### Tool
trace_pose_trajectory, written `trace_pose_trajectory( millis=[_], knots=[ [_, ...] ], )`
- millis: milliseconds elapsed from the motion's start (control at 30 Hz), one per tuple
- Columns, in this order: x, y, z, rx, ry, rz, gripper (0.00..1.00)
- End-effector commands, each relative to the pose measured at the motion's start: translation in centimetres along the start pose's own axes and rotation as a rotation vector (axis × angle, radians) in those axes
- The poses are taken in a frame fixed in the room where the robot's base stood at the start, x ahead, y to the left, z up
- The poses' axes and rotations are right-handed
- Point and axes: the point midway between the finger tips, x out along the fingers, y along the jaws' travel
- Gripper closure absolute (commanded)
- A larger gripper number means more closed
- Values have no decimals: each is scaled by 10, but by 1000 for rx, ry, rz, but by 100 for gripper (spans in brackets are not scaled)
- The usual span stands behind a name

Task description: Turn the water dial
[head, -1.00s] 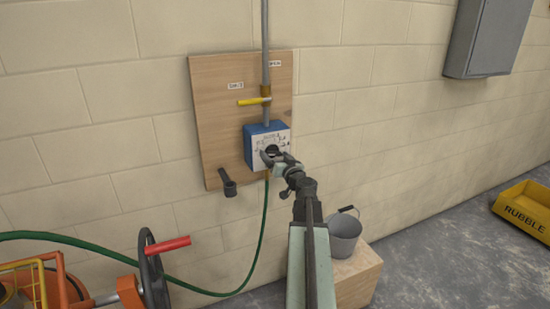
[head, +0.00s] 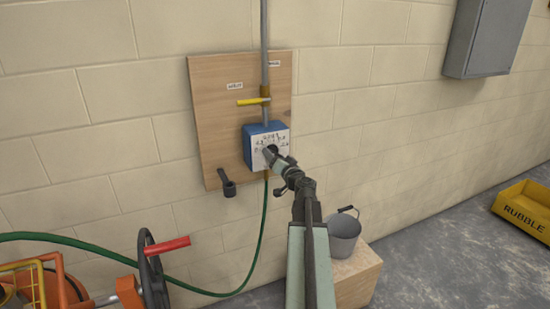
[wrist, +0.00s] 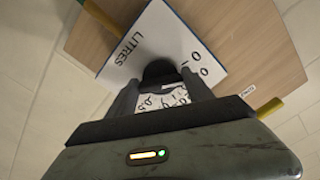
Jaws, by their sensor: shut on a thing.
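The water dial (wrist: 160,72) is a dark knob on the white numbered face of a blue box (head: 255,148), which is fixed to a wooden board on the wall. In the wrist view the face reads "LITRES" with numbers around the knob. My gripper (wrist: 158,88) is shut on the dial, with one finger on each side of it. In the head view my gripper (head: 271,154) covers most of the dial, so its pointer setting cannot be read.
A yellow lever (head: 254,101) sits on the pipe above the box. A dark hooked fitting (head: 228,188) is on the board's lower left. A green hose (head: 262,225) hangs below. A grey bucket (head: 344,235) stands on a wooden block (head: 357,277) at right.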

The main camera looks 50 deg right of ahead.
Motion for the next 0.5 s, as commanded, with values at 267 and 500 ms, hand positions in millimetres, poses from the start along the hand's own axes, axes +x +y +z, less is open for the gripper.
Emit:
trace_pose_trajectory(
  millis=[267,500],
  knots=[
    [1,-2,0,264,0,-2,80],
    [1,-3,-1,492,0,-2,80]
  ],
)
